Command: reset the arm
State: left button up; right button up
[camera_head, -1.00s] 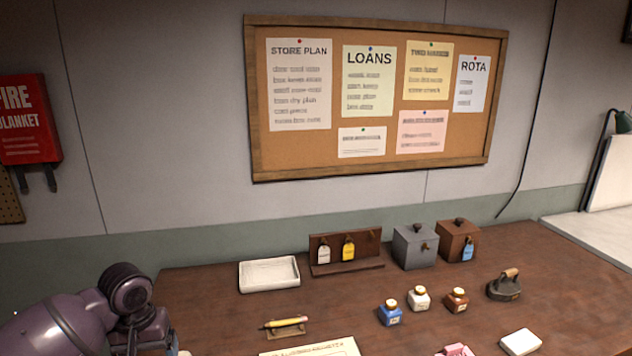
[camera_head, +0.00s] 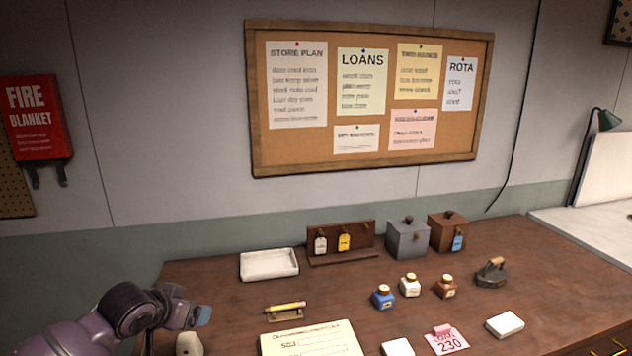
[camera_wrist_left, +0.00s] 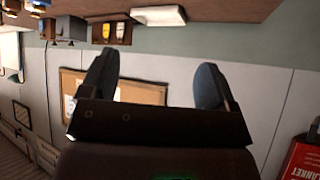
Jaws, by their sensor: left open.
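My left arm comes in at the lower left of the head view. Its gripper (camera_head: 204,316) is raised at the desk's left front part, with a blue-grey fingertip showing. In the left wrist view the two dark fingers of the left gripper (camera_wrist_left: 155,88) are spread wide with nothing between them. Behind them are the wall and the cork board (camera_wrist_left: 140,92), seen upside down. My right gripper is in neither view.
A fire blanket (camera_head: 35,120) hangs left.

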pick_arm(q)
jog(key=s+f+n+t+y+b, duration=0.1)
jog(key=s+f, duration=1)
jog(key=s, duration=0.3)
jog(key=s+f+n+t+y+b, duration=0.1)
jog(key=s+f, duration=1.1)
jog(key=s, duration=0.3)
jog(key=shift+s+a+f+y, duration=0.15)
jog(key=shift+a+f+y, duration=0.1)
jog(key=shift+a+y, duration=0.05)
